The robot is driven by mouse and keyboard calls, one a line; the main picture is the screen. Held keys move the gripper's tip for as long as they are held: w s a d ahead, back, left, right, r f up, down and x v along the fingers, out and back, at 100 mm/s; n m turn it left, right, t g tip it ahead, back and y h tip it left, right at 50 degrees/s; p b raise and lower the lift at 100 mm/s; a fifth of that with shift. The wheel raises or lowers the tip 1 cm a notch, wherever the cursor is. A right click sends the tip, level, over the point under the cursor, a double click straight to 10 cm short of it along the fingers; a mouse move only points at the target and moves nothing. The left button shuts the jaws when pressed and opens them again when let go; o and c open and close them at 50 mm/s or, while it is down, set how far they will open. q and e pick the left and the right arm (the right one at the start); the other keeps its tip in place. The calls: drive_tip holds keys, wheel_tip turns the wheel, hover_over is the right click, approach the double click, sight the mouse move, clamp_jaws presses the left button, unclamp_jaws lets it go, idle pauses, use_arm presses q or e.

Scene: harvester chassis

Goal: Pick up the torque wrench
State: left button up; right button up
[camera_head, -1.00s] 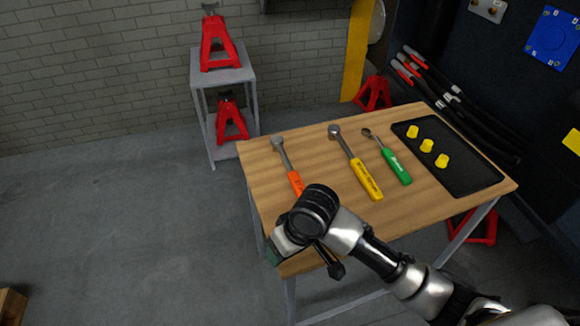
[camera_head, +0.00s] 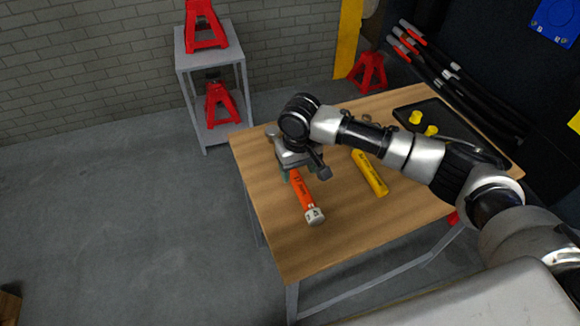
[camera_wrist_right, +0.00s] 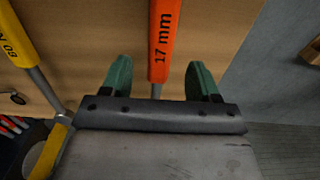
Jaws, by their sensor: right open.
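On the wooden table lies an orange-handled wrench (camera_head: 304,195) with a silver end piece. "17 mm" is printed on its handle, which also shows in the right wrist view (camera_wrist_right: 164,38). A yellow-handled wrench (camera_head: 370,174) lies to its right, partly behind my arm; its handle also shows in the right wrist view (camera_wrist_right: 14,36). Lettering alone does not make clear which is the torque wrench. My right gripper (camera_head: 296,168) is open over the orange wrench. In the right wrist view its green fingers (camera_wrist_right: 160,80) stand on either side of that wrench, apart from it.
The wooden table (camera_head: 335,240) is bare toward its front. A black tray (camera_head: 460,124) with yellow pieces lies at the right, partly behind my arm. A grey shelf (camera_head: 210,62) with red jack stands stands behind the table.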

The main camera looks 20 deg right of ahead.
sight(297, 179)
wheel_tip(297, 179, down, 6)
drive_tip(key=shift+r, duration=0.15)
drive_tip(key=shift+c, duration=0.4)
drive_tip(key=shift+r, duration=0.1)
clamp_jaws()
